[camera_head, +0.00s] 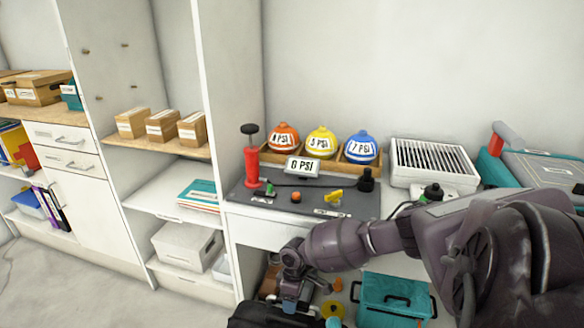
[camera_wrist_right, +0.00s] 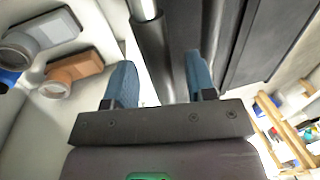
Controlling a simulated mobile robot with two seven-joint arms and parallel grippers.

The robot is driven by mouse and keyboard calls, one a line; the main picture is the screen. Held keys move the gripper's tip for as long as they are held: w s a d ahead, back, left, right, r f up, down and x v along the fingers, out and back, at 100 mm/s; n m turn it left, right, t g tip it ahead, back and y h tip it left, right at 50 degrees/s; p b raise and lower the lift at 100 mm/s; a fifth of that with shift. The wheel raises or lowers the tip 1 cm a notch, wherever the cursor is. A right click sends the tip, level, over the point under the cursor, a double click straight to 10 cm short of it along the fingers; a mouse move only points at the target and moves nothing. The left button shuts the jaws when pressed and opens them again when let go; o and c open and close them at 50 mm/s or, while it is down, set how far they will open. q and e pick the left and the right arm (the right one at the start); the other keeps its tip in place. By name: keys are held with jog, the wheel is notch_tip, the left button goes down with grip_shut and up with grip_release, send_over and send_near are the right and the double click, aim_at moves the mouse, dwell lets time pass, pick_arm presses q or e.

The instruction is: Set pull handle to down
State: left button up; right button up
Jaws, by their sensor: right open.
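My right gripper (camera_head: 289,304) points down at the bottom of the head view, beside a black case-like object (camera_head: 258,317). In the right wrist view its two blue fingers (camera_wrist_right: 161,82) are apart. A dark bar with a bright metal section (camera_wrist_right: 150,45), which looks like the pull handle, runs between and beyond the fingers. I cannot tell whether they touch it. The handle does not show clearly in the head view, where my arm and the frame edge hide much of that area. My left gripper is not in view.
A bench panel (camera_head: 344,205) holds a red pump (camera_head: 251,165), a gauge sign and knobs, with orange, yellow and blue domes behind. A teal box (camera_head: 394,300) stands low to the right of my gripper. White shelving (camera_head: 175,190) with small boxes is at left; the floor there is clear.

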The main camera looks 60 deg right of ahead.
jog(key=shift+r, duration=0.15)
notch_tip(320, 180, up, 10)
jog(key=d+p, duration=0.2)
jog(key=p, duration=0.1)
jog(key=shift+w+r, duration=0.2)
jog(key=shift+w, duration=0.15)
